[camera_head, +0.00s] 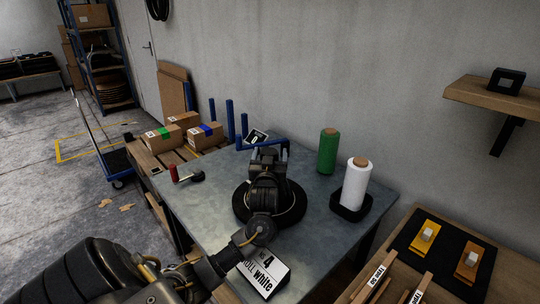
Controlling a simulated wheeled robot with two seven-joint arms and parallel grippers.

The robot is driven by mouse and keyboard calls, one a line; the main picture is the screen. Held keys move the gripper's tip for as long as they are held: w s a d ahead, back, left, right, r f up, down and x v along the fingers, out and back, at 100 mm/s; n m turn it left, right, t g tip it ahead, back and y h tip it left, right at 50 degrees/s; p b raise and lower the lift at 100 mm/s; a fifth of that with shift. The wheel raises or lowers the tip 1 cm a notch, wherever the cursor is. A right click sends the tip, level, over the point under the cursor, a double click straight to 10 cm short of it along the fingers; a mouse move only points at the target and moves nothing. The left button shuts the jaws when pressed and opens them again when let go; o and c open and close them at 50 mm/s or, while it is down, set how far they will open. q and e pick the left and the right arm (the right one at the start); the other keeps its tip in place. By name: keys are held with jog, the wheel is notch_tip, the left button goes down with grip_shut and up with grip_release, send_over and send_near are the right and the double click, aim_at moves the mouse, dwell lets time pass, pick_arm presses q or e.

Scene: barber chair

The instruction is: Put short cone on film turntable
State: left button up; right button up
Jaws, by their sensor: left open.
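My left arm comes in from the lower left. My left gripper (268,158) is open above the grey table, over the far side of a black round disc (298,210) that looks like the film turntable. The gripper and wrist hide the middle of the disc. No thing shows clearly as a short cone; the gripper may hide it. A green roll (326,154) stands upright on the table to the right of the gripper. My right gripper is not in view.
A "4 roll white" sign (264,272) lies at the table's front. A red-handled tool (174,173) lies at the left. Blue posts (230,120) and boxes (205,139) on a pallet stand behind. A wooden bench (415,205) with a dark mat is at the right.

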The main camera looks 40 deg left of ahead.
pick_arm(q)
jog(key=shift+r, duration=0.1)
jog(key=shift+s+d, duration=0.15)
jog(key=v, duration=1.1)
jog(key=shift+s+d, duration=0.2)
jog(key=shift+s, duration=0.05)
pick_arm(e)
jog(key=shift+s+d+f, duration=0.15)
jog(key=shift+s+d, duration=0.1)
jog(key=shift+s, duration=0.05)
